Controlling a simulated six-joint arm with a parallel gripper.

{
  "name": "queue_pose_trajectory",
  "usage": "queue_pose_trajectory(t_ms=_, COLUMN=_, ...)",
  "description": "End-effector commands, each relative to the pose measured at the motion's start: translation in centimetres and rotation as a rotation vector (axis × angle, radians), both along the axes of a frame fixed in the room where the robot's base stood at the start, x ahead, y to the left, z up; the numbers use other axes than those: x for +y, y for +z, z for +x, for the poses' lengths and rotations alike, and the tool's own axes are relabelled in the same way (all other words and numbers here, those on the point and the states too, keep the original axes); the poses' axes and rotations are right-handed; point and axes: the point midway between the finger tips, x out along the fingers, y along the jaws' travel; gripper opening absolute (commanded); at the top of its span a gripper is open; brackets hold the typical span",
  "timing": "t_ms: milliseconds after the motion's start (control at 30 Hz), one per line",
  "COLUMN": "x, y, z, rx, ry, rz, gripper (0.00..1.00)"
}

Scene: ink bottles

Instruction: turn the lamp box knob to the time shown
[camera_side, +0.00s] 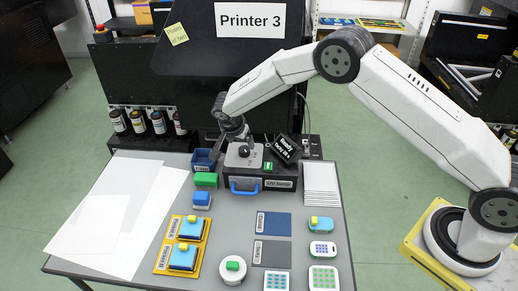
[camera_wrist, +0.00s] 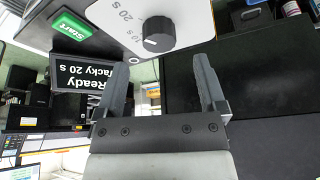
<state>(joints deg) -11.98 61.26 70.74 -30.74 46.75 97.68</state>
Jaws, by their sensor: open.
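The lamp box (camera_side: 285,183) is a dark box at the back middle of the table with a pale dial plate on top. Its black round knob (camera_wrist: 158,35) shows in the wrist view beside the printed marks "10 s" and "20 s". A small white pointer mark is on the knob; its exact setting is hard to read. The tilted display (camera_wrist: 88,75) reads "Ready" and "Tacky 20 s". My gripper (camera_wrist: 159,66) is open and empty, its fingers on either side of the knob in the picture and apart from it. In the side view my gripper (camera_side: 232,139) is over the dial plate.
A green Start button (camera_wrist: 72,26) sits beside the display. A blue bin (camera_side: 203,160) and a green block (camera_side: 206,179) stand left of the box. The black printer rises behind.

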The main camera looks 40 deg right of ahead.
Motion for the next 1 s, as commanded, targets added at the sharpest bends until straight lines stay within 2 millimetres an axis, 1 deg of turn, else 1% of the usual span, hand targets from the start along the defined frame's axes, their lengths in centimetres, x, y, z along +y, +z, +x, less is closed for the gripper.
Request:
queue_pose_trajectory(t_ms=100, x=0.5, y=1.4, z=-0.3, rx=0.0, ry=0.0, rz=0.0, gripper=0.9)
queue_pose_trajectory(t_ms=233, x=0.9, y=2.4, z=-0.4, rx=0.0, ry=0.0, rz=0.001, gripper=0.9)
queue_pose_trajectory(t_ms=400, x=1.1, y=2.9, z=-0.6, rx=0.002, ry=-0.001, rz=0.0, gripper=0.9)
queue_pose_trajectory(t_ms=767, x=1.0, y=3.0, z=-0.7, rx=0.004, ry=0.004, rz=0.001, gripper=0.9)
queue_pose_trajectory(t_ms=867, x=0.9, y=3.3, z=-0.9, rx=0.011, ry=0.023, rz=0.007, gripper=0.9)
queue_pose_trajectory(t_ms=1000, x=0.3, y=4.3, z=-2.0, rx=0.038, ry=0.083, rz=0.023, gripper=0.9)
